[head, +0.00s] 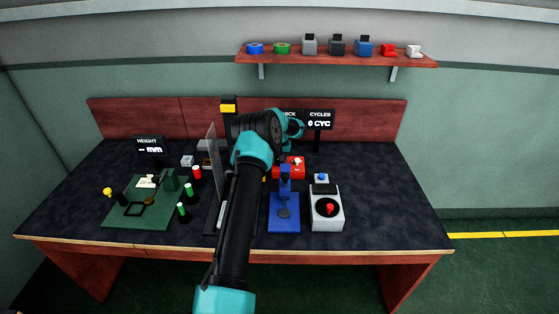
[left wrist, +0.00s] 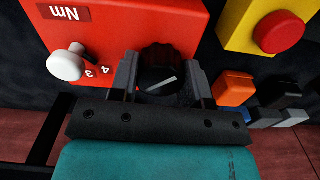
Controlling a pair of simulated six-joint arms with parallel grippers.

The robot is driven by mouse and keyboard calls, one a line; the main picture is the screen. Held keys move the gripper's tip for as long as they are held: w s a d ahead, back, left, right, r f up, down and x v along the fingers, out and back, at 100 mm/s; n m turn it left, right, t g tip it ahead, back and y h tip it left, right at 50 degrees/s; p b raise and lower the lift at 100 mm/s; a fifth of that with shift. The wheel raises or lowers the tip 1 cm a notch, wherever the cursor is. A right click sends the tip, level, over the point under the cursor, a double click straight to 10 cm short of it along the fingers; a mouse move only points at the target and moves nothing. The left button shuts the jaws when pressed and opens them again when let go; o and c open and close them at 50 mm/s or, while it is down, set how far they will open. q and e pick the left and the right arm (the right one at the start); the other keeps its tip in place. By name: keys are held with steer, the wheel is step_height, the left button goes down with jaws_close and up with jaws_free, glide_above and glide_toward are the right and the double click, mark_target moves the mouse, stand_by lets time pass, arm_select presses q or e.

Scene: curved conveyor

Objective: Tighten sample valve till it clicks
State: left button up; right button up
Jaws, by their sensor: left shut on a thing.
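In the left wrist view, my left gripper (left wrist: 160,82) has its two fingers on either side of a black round knob (left wrist: 160,68) with a white pointer line. It is shut on this knob, which sits at the edge of a red box (left wrist: 115,22) marked "Nm". A white lever knob (left wrist: 67,64) stands on the same box beside the numbers 3 and 4. In the head view, a red box (head: 290,168) sits mid-bench below my left wrist, and my arm hides the fingertips. No part is labelled as the sample valve. My right gripper is not in view.
A yellow box with a red button (left wrist: 283,33) stands close to the right of the gripper in the wrist view. In the head view, a blue stand (head: 284,226), a grey box with a red knob (head: 327,221) and a green board (head: 122,215) occupy the bench; its right end is clear.

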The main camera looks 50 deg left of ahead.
arm_select(q)
steer(key=shift+m, duration=1.1)
steer(key=o, duration=0.9)
steer(key=shift+o, duration=0.2)
step_height(320, 180, up, 18)
steer(key=shift+f, duration=0.25)
